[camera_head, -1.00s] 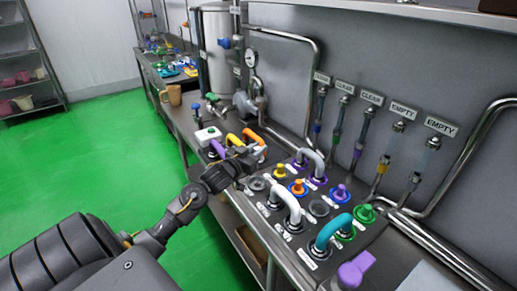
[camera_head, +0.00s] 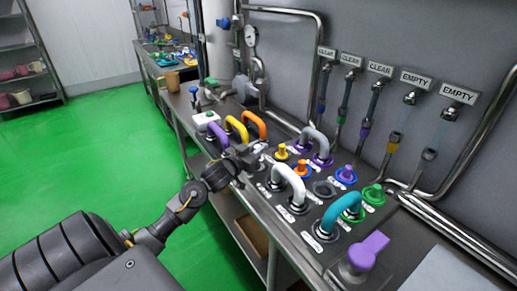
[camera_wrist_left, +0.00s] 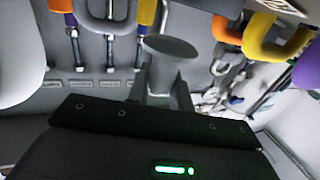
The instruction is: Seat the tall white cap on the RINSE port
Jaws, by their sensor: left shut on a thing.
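My left gripper (camera_head: 245,157) reaches over the near edge of the port panel (camera_head: 330,213), close to its left group of ports. In the left wrist view a cap with a wide round end and narrower stem (camera_wrist_left: 168,62) stands beyond the dark gripper body (camera_wrist_left: 150,122). It looks grey in shade, and the left gripper is shut on it. The fingers barely show. In the head view the cap is mostly hidden by the gripper. I cannot read which label is RINSE. My right gripper is not in view.
A white hose loop (camera_head: 300,181), a grey loop (camera_head: 325,143) and a teal loop (camera_head: 343,206) rise from the panel. Purple, yellow and orange (camera_head: 254,122) loops stand behind the gripper. An uncapped-looking dark port (camera_head: 324,189) lies mid-panel. A purple handle (camera_head: 372,247) stands at front right.

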